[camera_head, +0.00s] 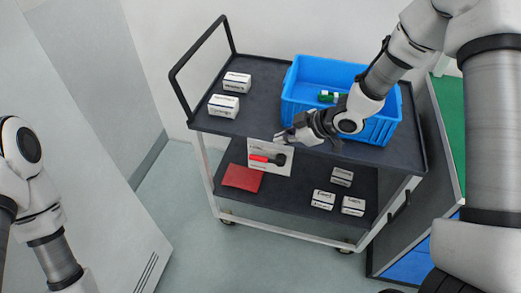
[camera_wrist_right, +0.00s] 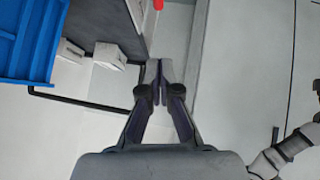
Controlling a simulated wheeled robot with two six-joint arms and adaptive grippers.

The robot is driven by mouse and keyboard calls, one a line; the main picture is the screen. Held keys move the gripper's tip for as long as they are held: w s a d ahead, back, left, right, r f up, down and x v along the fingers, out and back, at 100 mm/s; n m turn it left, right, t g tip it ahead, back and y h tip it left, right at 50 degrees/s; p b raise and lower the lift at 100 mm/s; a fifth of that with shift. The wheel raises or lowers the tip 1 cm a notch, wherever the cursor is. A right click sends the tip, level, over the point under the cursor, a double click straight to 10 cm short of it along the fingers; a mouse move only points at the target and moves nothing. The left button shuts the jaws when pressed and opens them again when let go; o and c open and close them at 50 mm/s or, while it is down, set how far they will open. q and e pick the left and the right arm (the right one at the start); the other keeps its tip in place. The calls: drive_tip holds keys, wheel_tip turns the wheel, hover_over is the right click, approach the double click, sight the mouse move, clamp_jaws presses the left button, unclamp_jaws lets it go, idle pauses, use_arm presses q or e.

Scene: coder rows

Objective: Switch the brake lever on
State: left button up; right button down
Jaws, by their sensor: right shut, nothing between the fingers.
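The brake lever has a red handle (camera_head: 262,159) and a dark pivot end, and sits on a white plate (camera_head: 285,169) at the cart's front, below the top shelf. The handle lies nearly level, pointing left. Its red end also shows at the top edge of the right wrist view (camera_wrist_right: 158,4). My right gripper (camera_head: 281,137) is shut and empty, just above the plate and apart from the handle. In the right wrist view its fingertips (camera_wrist_right: 158,66) are together, below the red end. My left arm shows at the left, but its gripper is out of frame.
The black cart (camera_head: 260,122) carries a blue crate (camera_head: 378,131) with a green item (camera_head: 328,97), and white boxes (camera_head: 223,105). The lower shelf holds a red flat item (camera_head: 243,177) and several boxes (camera_head: 323,199). Floor (camera_head: 180,215) left of the cart is clear.

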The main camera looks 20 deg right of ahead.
hover_over(253, 156)
drive_tip(key=s+d, duration=0.2)
drive_tip(key=s, duration=0.1)
wheel_tip(253, 156, down, 7)
drive_tip(key=f, duration=0.2)
drive_tip(key=w+f+p, duration=0.1)
drive_tip(key=shift+a+f, duration=0.1)
drive_tip(key=shift+f, duration=0.7)
drive_tip(key=shift+w, duration=0.1)
